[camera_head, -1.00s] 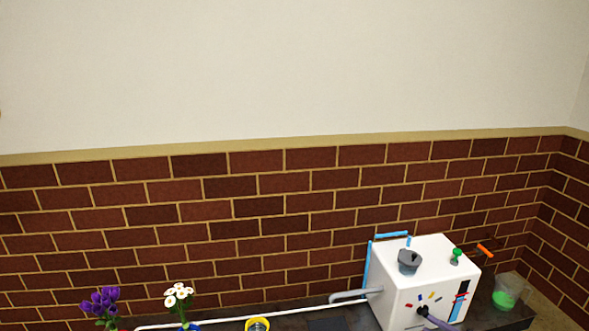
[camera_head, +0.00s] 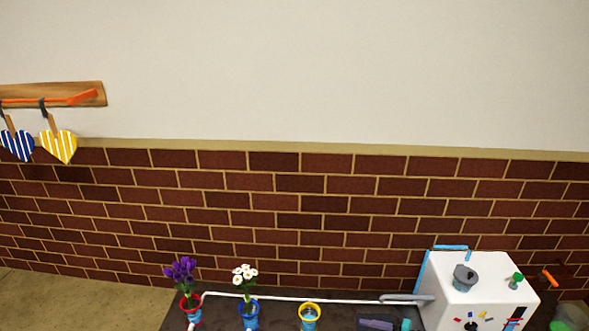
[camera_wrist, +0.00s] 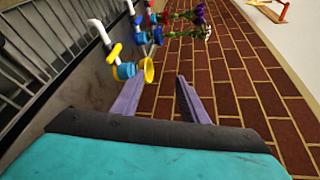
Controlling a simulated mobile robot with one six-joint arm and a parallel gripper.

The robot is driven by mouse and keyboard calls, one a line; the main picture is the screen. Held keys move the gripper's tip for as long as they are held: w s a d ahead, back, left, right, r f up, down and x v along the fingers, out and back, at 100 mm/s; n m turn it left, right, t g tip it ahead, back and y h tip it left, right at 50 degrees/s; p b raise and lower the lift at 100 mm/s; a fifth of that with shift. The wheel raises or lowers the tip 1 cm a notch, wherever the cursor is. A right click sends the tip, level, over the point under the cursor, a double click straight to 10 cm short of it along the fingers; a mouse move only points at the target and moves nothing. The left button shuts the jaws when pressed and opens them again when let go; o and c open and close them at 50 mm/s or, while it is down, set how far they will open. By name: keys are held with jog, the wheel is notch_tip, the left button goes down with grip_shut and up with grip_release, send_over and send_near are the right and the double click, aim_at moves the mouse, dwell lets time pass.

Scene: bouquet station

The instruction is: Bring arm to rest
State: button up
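My gripper (camera_wrist: 158,80) is open and empty in the wrist view. Its two purple fingers are apart, with only brick wall and cup-side background between them. In the head view my gripper (camera_head: 362,322) shows at the bottom edge, between the yellow-rimmed cup (camera_head: 310,318) and the white box (camera_head: 475,296), pointing left along the counter. It touches nothing that I can see. The rest of my arm is out of frame.
Purple flowers (camera_head: 180,270) stand in a red-rimmed cup (camera_head: 191,306). White flowers (camera_head: 244,273) stand in a blue cup (camera_head: 249,314). A white pipe (camera_head: 290,298) runs behind the cups. Striped hearts (camera_head: 60,146) hang from a wooden rack (camera_head: 85,93).

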jog(key=s+a+r+n+g+h+p, duration=0.25)
jog(key=s+a+g+p, duration=0.25)
jog(key=s+a, duration=0.55)
jog(key=s+a+r+n+g+h+p, duration=0.1)
jog(key=s+a+n+g+h+p, duration=0.3)
jog(key=s+a, duration=0.65)
jog(key=s+d+r+n+g+h+p, duration=0.1)
jog(key=s+r+g+h+p, duration=0.2)
jog(key=s, duration=0.8)
jog(key=s+d+h, duration=0.3)
jog(key=d+h, duration=0.1)
jog(key=d, duration=0.6)
jog(key=shift+f+n+p, duration=0.35)
jog(key=shift+f+p, duration=0.1)
jog(key=shift+h, duration=0.25)
